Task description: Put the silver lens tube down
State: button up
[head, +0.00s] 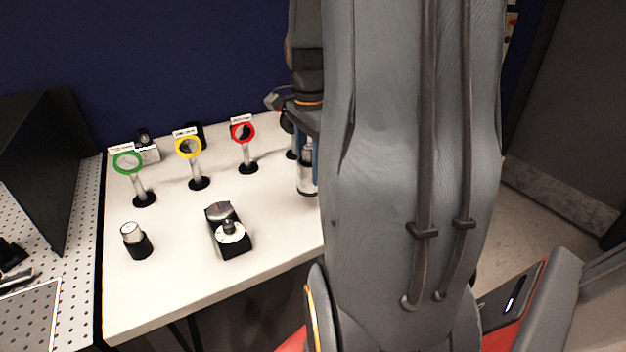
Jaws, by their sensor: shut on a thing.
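My gripper (307,150) is in the head view, pointing down over the right part of the white table and partly hidden by my arm. Its blue-grey fingers are shut on the silver lens tube (307,182). The tube is upright, shiny and clear-looking, with its lower part showing below the fingers. I cannot tell whether its bottom touches the table. The white table (175,290) lies below and to the left of the gripper.
Green (127,163), yellow (188,147) and red (243,131) ring stands line the back. A black cylinder with a silver top (136,240) and a black device with a white disc (229,232) stand in front. A perforated board (75,235) is left. The table's front edge is clear.

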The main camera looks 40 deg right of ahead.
aim_at(310, 147)
jog(key=shift+f+p, duration=0.35)
jog(key=shift+f, duration=2.1)
jog(key=shift+f, duration=0.15)
jog(key=o, duration=1.2)
notch_tip(310, 147, up, 12)
jog(key=shift+r+b, duration=0.2)
jog(key=shift+b, duration=0.9)
jog(key=shift+s, duration=0.1)
